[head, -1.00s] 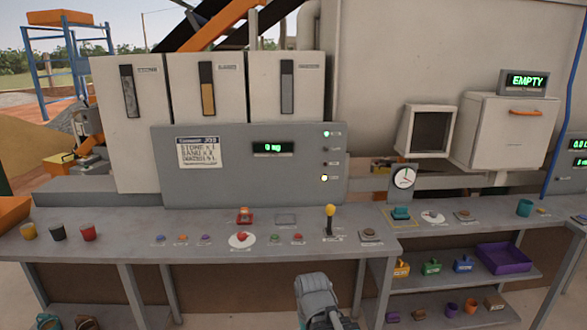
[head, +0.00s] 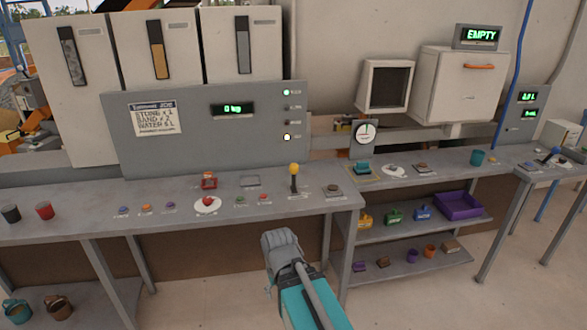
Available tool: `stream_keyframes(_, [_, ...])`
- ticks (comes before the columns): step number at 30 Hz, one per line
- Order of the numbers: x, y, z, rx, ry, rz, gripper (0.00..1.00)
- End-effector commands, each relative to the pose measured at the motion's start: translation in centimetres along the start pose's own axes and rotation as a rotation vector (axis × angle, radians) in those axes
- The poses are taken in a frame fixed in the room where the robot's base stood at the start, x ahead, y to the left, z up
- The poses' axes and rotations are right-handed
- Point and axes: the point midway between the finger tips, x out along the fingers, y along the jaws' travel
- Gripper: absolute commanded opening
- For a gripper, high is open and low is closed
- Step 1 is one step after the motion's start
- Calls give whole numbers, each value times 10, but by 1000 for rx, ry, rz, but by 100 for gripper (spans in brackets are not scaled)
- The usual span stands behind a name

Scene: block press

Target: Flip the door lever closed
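A lever with a yellow knob (head: 294,170) stands nearly upright on the grey bench, right of the row of small buttons. A second, smaller lever (head: 548,155) shows on the bench section at the far right. Their labels are too small to read, so I cannot tell which is the door lever. Part of my arm, a grey joint and a teal link, rises from the bottom edge in front of the bench. My gripper's fingers do not show.
The grey bench (head: 110,193) runs across the view. A red button (head: 207,202) and a dial (head: 366,133) are nearby. A white box with an orange handle (head: 479,67) sits under a display reading EMPTY (head: 482,36). A shelf below holds a purple tray (head: 459,204). Floor at lower right is clear.

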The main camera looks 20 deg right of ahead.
Motion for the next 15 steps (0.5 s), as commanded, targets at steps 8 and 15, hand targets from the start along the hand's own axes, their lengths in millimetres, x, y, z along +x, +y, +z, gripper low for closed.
stream_keyframes(8, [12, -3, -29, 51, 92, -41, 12])
stream_keyframes(15, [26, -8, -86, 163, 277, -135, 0])
